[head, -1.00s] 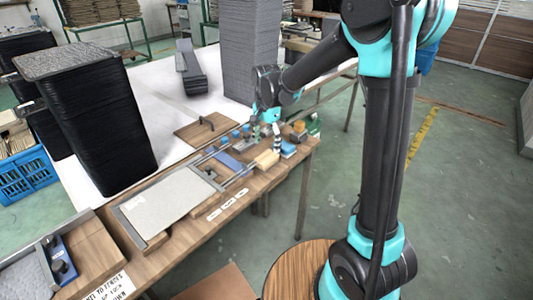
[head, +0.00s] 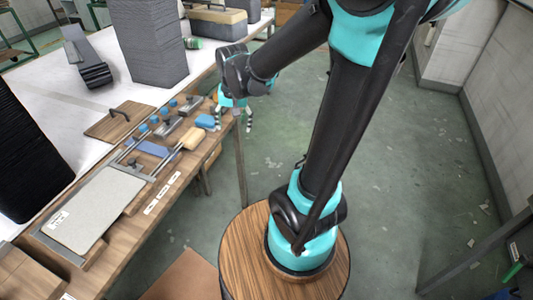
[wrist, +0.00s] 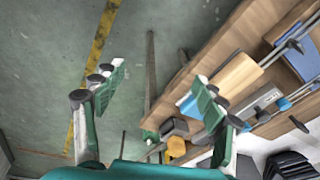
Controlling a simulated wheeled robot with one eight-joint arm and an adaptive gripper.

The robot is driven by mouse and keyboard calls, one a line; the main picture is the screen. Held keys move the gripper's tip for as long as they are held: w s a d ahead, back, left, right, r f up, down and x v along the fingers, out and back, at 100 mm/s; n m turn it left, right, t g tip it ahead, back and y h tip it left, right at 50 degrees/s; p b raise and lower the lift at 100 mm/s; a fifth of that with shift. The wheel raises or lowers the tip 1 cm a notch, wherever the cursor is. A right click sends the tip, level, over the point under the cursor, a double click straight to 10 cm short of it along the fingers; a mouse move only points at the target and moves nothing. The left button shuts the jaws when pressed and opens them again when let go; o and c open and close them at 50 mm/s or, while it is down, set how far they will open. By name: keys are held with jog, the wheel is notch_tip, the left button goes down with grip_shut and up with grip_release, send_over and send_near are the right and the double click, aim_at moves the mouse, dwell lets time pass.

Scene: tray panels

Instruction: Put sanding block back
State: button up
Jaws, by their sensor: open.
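A tan block (head: 193,138) lies near the front edge of the wooden tray panel on the bench, with a small blue block (head: 205,121) beside it. I cannot tell for sure which is the sanding block. The tan block also shows in the wrist view (wrist: 236,76), right of my gripper, with a blue piece (wrist: 190,107) at its end. My gripper (head: 232,120) is open and empty by the bench's front edge. In the wrist view its spread fingers (wrist: 160,88) have floor and a bench leg between them; the right finger overlaps the bench edge.
Blue-knobbed tools (head: 155,120) and a blue bar (head: 152,148) lie behind the tan block. A grey plate (head: 95,208) lies on the bench at left. A tall grey stack (head: 150,45) stands behind.

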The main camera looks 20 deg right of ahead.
jog(key=s+d+f+n+t, duration=0.2)
jog(key=s+d+f, duration=0.4)
jog(key=s, duration=0.5)
jog(key=d+n, duration=0.1)
jog(key=d, duration=0.1)
jog(key=shift+d+f+n, duration=0.2)
jog(key=shift+d+n, duration=0.1)
jog(key=shift+d, duration=0.1)
